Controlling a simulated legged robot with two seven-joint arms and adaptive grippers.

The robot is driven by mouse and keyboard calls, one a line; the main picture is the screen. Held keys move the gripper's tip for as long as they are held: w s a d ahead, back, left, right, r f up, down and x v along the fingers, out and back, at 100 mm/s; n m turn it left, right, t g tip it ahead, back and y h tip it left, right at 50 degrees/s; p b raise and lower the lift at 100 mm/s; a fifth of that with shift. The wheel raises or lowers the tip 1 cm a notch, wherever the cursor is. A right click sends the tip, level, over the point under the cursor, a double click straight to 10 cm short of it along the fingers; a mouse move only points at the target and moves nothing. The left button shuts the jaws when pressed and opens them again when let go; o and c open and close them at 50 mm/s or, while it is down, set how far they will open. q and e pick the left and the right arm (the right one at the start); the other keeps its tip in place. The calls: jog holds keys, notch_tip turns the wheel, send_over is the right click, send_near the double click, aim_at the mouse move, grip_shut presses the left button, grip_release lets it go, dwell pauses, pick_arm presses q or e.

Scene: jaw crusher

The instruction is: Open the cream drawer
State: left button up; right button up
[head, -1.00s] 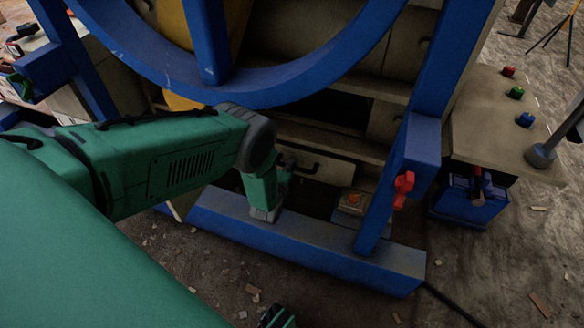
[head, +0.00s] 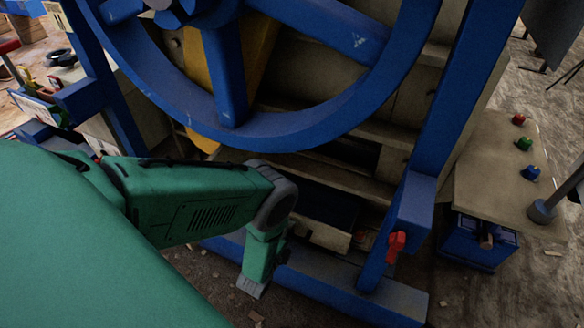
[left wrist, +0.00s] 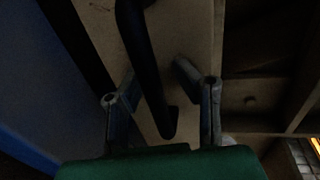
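The cream drawer (head: 325,237) is low in the machine, behind the blue base beam. It stands pulled out, with its dark inside showing behind its front. My left gripper (head: 268,262) is at the left of the drawer front, mostly hidden by its own wrist in the head view. In the left wrist view, the cream drawer front (left wrist: 190,30) carries a black bar handle (left wrist: 147,70). The fingers of my left gripper (left wrist: 156,75) stand apart on either side of the handle, with gaps visible. My right gripper is out of view.
A large blue wheel (head: 270,130) stands above the drawer. A blue post (head: 400,220) with a red handle (head: 396,245) is right of it. The blue base beam (head: 340,290) runs in front. A cream console (head: 500,170) with coloured buttons and a blue box (head: 480,240) are further right.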

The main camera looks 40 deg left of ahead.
pick_arm(q)
jog(key=p+v, duration=0.6)
jog(key=v, duration=0.9)
jog(key=shift+s, duration=0.25)
dwell(1.0)
jog(key=shift+a, duration=0.1)
dwell(0.3)
jog(key=v, duration=0.7)
jog(key=shift+s, duration=0.25)
